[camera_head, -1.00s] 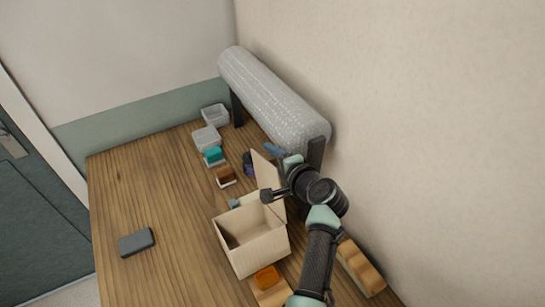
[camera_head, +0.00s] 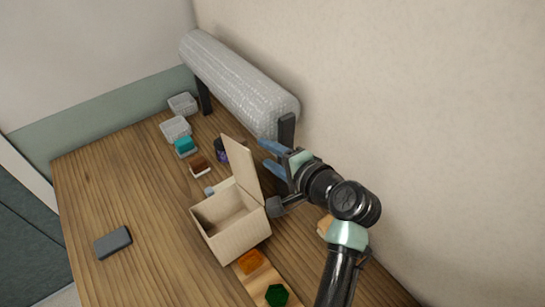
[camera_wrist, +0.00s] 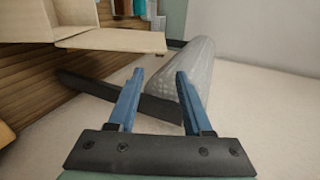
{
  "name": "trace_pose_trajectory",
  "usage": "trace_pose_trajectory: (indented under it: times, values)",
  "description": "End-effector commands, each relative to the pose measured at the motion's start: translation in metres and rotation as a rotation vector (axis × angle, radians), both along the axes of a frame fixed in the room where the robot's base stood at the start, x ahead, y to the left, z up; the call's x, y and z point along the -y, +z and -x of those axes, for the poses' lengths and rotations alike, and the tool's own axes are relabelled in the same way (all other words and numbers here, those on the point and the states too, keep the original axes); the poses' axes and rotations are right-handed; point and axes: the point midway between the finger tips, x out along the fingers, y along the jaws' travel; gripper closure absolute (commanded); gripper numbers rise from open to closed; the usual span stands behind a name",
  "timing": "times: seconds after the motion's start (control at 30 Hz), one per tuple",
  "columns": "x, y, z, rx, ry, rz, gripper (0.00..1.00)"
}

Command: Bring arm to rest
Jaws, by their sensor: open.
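My gripper (camera_head: 270,158) is open and empty. It is above the table's right side, just right of the cardboard box's raised flap, with its fingers pointing left and toward the bubble-wrap roll. In the wrist view both blue fingers (camera_wrist: 158,92) are apart with nothing between them. My arm comes in from the lower right of the head view.
An open cardboard box (camera_head: 232,238) stands left of my gripper. Behind it a bubble-wrap roll (camera_head: 238,82) rests on dark supports. A dark grey block (camera_head: 113,242) lies at the left. An orange piece (camera_head: 250,262) and a green piece (camera_head: 277,295) lie in front. The table's left middle is clear.

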Motion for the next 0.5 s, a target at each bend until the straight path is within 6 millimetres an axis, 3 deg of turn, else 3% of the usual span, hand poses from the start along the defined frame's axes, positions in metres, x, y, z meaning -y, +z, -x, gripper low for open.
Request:
trace_pose_trajectory:
  times: [0.5]
  values:
    - [0.0046, 0.0034, 0.0073, -0.001, 0.000, 0.000, 0.50]
